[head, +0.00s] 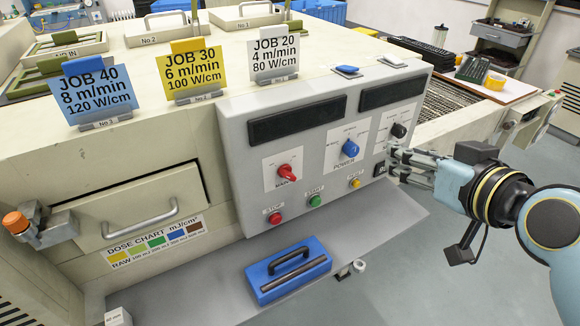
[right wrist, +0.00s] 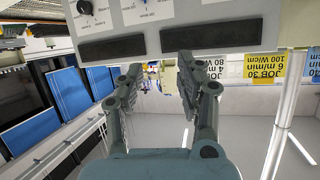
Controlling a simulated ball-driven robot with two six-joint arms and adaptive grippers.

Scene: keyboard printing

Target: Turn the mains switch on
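The mains switch (head: 287,171) is a red rotary knob on a white plate marked MAIN, at the left of the grey control panel (head: 240,130). Its handle is tilted. My right gripper (head: 396,165) is at the right edge of the panel, to the right of the mains switch and apart from it. In the right wrist view, its two fingers (right wrist: 158,80) are spread with nothing between them, and the panel (right wrist: 205,12) shows upside down beyond. The mains switch cannot be made out there. My left gripper is not in view.
Below are red stop (head: 275,218), green start (head: 315,201) and yellow reset (head: 355,184) buttons. A blue toolbox (head: 289,272) lies below the panel.

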